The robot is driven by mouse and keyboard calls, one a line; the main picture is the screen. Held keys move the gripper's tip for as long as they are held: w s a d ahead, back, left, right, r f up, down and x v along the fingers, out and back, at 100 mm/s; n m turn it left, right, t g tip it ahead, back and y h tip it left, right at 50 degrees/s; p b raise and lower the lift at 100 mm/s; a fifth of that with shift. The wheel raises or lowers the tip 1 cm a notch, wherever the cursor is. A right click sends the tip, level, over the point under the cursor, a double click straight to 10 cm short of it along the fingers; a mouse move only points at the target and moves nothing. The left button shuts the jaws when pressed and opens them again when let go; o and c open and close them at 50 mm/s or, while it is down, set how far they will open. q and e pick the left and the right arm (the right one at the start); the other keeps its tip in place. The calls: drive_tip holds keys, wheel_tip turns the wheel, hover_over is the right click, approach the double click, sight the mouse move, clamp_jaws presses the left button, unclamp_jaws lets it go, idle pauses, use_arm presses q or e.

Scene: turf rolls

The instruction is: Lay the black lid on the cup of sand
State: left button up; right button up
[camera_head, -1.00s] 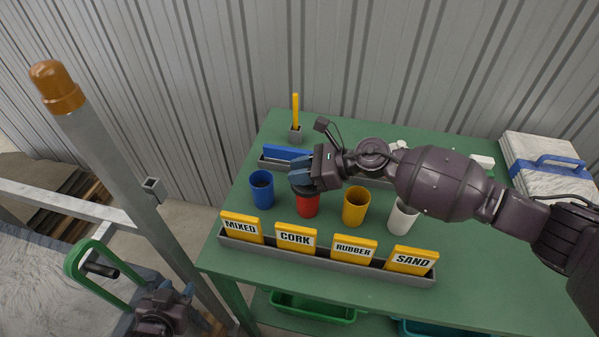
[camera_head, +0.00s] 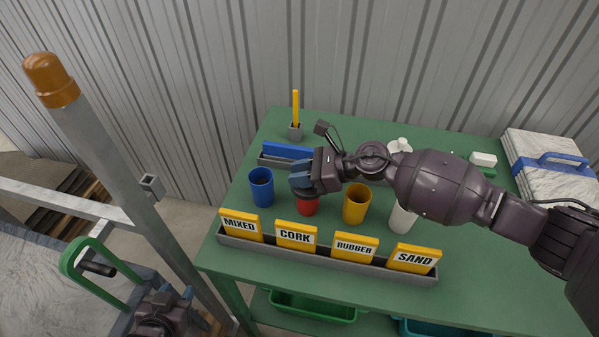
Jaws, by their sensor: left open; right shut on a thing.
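My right gripper (camera_head: 302,182) is over the red cup (camera_head: 307,207), shut on a dark, flat thing that looks like the black lid (camera_head: 306,194). The fingers hide most of the lid, and I cannot tell whether it touches the cup's rim. A blue cup (camera_head: 262,188) stands to the left, a yellow cup (camera_head: 356,204) to the right, and a white cup (camera_head: 402,219) further right, partly behind my arm. The SAND sign (camera_head: 413,258) stands in front of the white cup; the red cup is behind the CORK sign (camera_head: 296,236). No sand is discernible. My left gripper (camera_head: 172,300) is open at lower left.
A grey rack (camera_head: 330,262) with MIXED, CORK, RUBBER and SAND signs runs along the front of the green table (camera_head: 480,265). Behind the cups are a blue block (camera_head: 287,151) and a holder (camera_head: 295,132) with a yellow stick. A grey post stands left of the table.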

drive_tip(key=o, duration=0.9)
drive_tip(key=shift+r, duration=0.15)
drive_tip(key=shift+r+p, duration=0.55)
drive_tip(key=shift+p, duration=0.05)
drive_tip(key=shift+b+v, duration=1.1)
drive_tip(key=shift+v, duration=4.9)
